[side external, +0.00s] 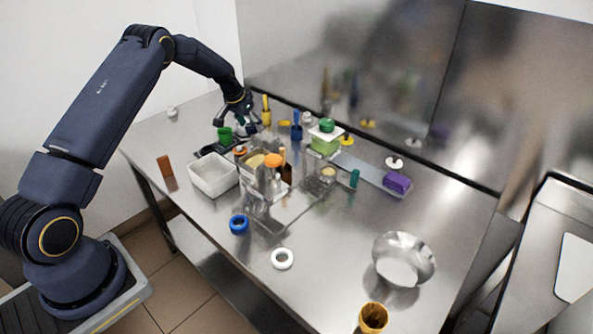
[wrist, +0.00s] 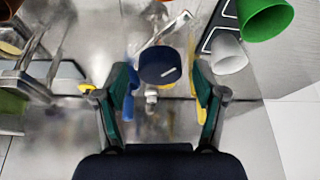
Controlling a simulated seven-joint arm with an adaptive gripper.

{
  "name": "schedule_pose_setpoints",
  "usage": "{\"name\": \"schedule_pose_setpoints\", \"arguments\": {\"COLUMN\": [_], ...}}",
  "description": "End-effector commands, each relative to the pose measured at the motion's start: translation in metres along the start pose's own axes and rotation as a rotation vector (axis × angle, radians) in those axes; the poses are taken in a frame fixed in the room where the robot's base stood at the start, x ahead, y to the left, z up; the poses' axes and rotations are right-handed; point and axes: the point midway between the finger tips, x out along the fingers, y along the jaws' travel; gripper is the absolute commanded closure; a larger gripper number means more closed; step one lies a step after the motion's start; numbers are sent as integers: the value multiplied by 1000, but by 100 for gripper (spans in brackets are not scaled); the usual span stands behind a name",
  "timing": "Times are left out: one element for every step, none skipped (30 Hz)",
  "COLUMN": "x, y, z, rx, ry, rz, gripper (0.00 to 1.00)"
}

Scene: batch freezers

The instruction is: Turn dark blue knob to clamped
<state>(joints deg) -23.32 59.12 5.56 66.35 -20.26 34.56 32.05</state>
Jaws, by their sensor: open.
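The dark blue knob (wrist: 160,66) shows in the wrist view as a round, dark cap with a short pale mark on its right part. My gripper (wrist: 160,88) is open, with one green-padded finger on each side of the knob in the picture. I see gaps between the knob and both fingers; how far the fingertips are above it I cannot tell. In the side external view my gripper (side external: 243,109) points down over the back left of the steel table, and it and the crowded objects there largely hide the knob.
A green cup (wrist: 265,16) and a white cup (wrist: 227,54) stand close to the right finger in the wrist view. In the side view, a white bin (side external: 213,176) and clear equipment stand in front.

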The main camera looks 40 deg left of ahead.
Motion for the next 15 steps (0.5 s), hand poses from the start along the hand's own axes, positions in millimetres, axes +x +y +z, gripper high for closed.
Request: {"name": "schedule_pose_setpoints", "arguments": {"x": [1,2,2,2,1,1,1,1,1,1,1,1,1,1,1], "y": [0,0,0,0,0,0,0,0,0,0,0,0,0,0,0], "z": [0,0,0,0,0,0,0,0,0,0,0,0,0,0,0], "rx": [0,0,0,0,0,0,0,0,0,0,0,0,0,0,0], "ry": [0,0,0,0,0,0,0,0,0,0,0,0,0,0,0], "rz": [0,0,0,0,0,0,0,0,0,0,0,0,0,0,0], "gripper": [30,30,30,30,30,30,30,31,35,38,41,45,49,52,56]}}
